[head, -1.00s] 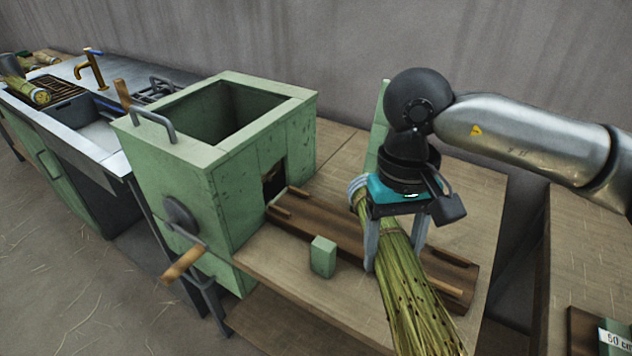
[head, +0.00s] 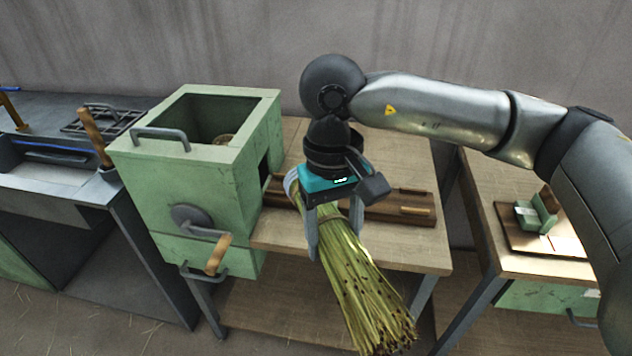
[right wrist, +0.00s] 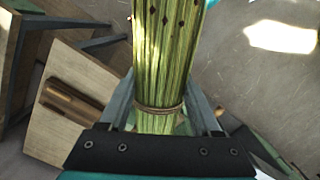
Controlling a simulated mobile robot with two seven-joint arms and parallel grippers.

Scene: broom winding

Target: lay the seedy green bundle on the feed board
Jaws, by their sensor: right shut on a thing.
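My right gripper (head: 335,235) is shut on the seedy green bundle (head: 368,290), a sheaf of yellow-green stalks with dark specks and a tie around it. The bundle's speckled end slants down toward the front right, past the workbench's front edge. In the right wrist view the bundle (right wrist: 164,60) runs between the two fingers, with the tie near them. The feed board (head: 385,208), dark brown with light wooden strips, lies on the workbench behind the bundle and leads to the machine. The gripper and bundle hide part of it. My left gripper is not in view.
The green machine (head: 190,160) with an open top and a wooden-handled crank (head: 217,255) stands left of the board. The wooden workbench (head: 285,232) has bare room in front. A second table (head: 478,175) stands right, across a gap. A metal sink counter (head: 50,185) is at far left.

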